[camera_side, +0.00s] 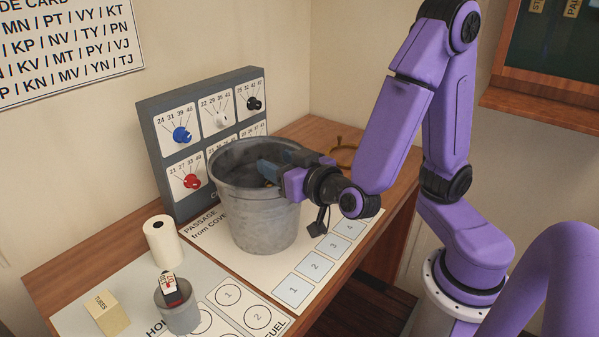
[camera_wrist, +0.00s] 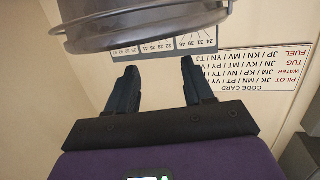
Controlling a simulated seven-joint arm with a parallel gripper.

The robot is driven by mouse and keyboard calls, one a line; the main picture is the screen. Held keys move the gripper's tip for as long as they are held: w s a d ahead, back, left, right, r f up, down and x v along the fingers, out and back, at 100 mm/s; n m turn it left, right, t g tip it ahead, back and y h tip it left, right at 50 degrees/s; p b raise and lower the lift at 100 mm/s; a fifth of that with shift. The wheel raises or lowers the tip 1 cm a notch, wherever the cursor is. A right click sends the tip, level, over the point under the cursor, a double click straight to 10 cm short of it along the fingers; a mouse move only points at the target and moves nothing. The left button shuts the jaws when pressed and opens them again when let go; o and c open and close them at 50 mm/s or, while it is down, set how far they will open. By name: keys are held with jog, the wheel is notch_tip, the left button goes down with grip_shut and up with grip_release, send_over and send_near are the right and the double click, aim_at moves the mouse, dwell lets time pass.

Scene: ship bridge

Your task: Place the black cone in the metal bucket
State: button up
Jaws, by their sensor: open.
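The metal bucket (camera_side: 268,215) stands upright on the desk in the side view. Its rim fills the top of the wrist view (camera_wrist: 145,35). I cannot make out the black cone in either view. The inside of the bucket is dark and partly hidden by its wall and my gripper, so I cannot tell what lies in it.
A grey dial panel (camera_side: 195,150) stands close behind the bucket. A white paper roll (camera_side: 163,243), a small grey cup (camera_side: 178,308) and a tan TUBES box (camera_side: 107,314) are at the front left. Numbered squares (camera_side: 315,266) to the bucket's right are bare.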

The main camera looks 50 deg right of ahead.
jog(key=s+a+f+n+g+y, duration=0.3)
jog(key=s+a+n+g+y, duration=0.7)
jog(key=s+a+y, duration=0.4)
jog(key=s+d+f+n+g+h, duration=0.1)
jog(key=s+d+n+g+h, duration=0.1)
jog(key=d, duration=0.6)
jog(key=s+d+f+n+g+h, duration=0.1)
jog(key=s+d+n+g+h, duration=0.2)
jog(key=d+h, duration=0.4)
jog(key=shift+s+d+f+g+h, duration=0.25)
jog(key=shift+s+d+g+h, duration=0.05)
jog(key=shift+s+d, duration=0.5)
